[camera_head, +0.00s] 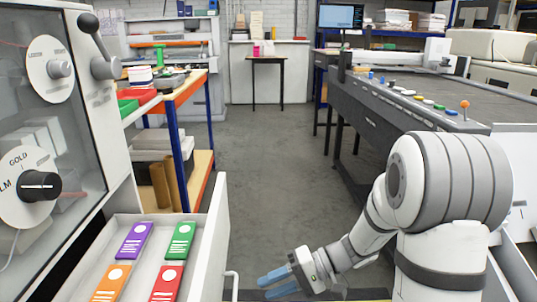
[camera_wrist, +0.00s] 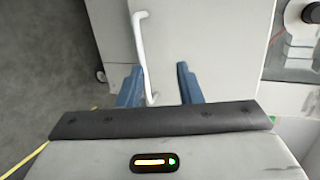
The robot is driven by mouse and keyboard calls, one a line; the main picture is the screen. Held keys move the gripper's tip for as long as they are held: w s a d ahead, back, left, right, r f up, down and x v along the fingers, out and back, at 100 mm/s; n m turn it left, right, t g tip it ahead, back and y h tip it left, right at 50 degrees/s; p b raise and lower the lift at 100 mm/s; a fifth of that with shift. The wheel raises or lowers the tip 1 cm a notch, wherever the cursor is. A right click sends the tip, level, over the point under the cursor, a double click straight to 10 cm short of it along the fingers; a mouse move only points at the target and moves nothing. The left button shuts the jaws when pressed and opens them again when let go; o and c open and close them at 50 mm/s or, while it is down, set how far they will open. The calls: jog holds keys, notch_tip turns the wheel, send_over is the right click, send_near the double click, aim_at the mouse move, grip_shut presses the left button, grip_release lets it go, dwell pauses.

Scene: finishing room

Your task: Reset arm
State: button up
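My gripper (camera_head: 264,288) is at the lower middle of the head view, low over the floor and just right of the open drawer's handle (camera_head: 233,284). In the wrist view my gripper (camera_wrist: 158,69) has its two blue fingers spread apart with nothing clamped between them. The white bar handle (camera_wrist: 141,50) runs down into the gap between the fingers, nearer the left one. No contact with either finger shows. My arm is bent down from the right side of the head view.
The drawer (camera_head: 208,243) is open, holding purple (camera_head: 134,240), green (camera_head: 181,241), orange (camera_head: 110,283) and red (camera_head: 167,283) cards. A machine with dials (camera_head: 60,130) stands above it. A workbench (camera_head: 178,95) is behind. A long grey table (camera_head: 400,110) is at right. The middle floor is clear.

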jog(key=s+d+r+t+h+p, duration=0.1)
jog(key=s+d+r+h+p, duration=0.2)
jog(key=r+p, duration=0.5)
jog(key=s+d+r+t+h+p, duration=0.2)
jog(key=s+d+r+h+p, duration=0.2)
jog(key=r+p, duration=0.5)
jog(key=s+d+r+m+t+h+p, duration=0.1)
jog(key=s+d+r+h+p, duration=0.3)
jog(key=r+p, duration=0.5)
notch_tip(320, 180, up, 8)
jog(key=d+t+h, duration=0.1)
jog(key=d+h, duration=0.1)
jog(key=shift+d+r, duration=0.25)
jog(key=shift+d, duration=0.15)
